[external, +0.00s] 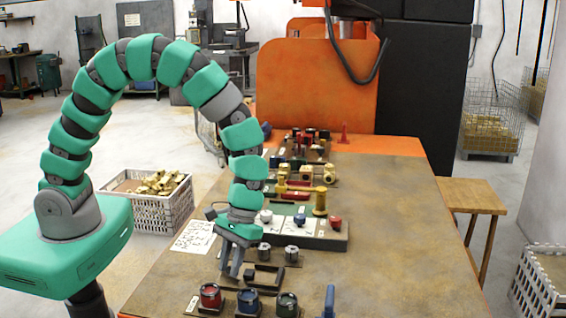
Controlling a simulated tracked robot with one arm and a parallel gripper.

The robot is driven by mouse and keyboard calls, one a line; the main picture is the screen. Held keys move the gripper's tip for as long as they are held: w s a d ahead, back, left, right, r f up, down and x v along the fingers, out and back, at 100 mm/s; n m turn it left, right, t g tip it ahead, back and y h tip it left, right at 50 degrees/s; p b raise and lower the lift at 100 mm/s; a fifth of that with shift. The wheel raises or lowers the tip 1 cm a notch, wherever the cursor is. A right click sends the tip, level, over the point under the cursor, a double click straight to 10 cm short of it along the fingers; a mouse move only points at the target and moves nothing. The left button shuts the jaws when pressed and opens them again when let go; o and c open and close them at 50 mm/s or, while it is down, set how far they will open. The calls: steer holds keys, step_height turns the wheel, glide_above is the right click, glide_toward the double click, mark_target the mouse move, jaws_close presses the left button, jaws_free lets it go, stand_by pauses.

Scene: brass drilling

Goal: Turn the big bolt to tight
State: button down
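My gripper (231,270) hangs pointing down at the left side of the workbench, its two fingers a little apart with nothing seen between them. Just right of it, two small dark grey round pieces with lighter tops stand on a dark base: a left one (264,251) and a right one (291,254). They look like bolt heads, but I cannot tell which is the big bolt or how tight either is. My gripper is apart from both in the picture. Whether its fingertips touch the bench is unclear.
A dark bracket (264,276) lies right of my fingers. Red (210,296), blue (247,301) and black (287,304) knobs stand in front, beside a blue upright handle (329,300). A grey panel with knobs (308,233) and brass fittings (319,201) lie behind. The bench's right side (410,240) is clear.

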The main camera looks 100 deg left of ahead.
steer(key=shift+w+f+m+g+b, duration=0.15)
steer(key=shift+m+g+b, duration=0.15)
steer(key=shift+m, duration=0.7)
steer(key=m+y, duration=0.1)
steer(key=m, duration=0.1)
steer(key=shift+m+g+b, duration=0.3)
steer(key=shift+g+b, duration=0.05)
steer(key=shift+g, duration=0.05)
steer(key=shift+r+m, duration=0.2)
steer(key=shift+m, duration=0.4)
steer(key=c, duration=1.4)
jaws_free()
steer(key=v, duration=1.3)
steer(key=shift+w+r+b, duration=0.25)
steer(key=shift+b, duration=0.1)
steer(key=shift+d, duration=0.1)
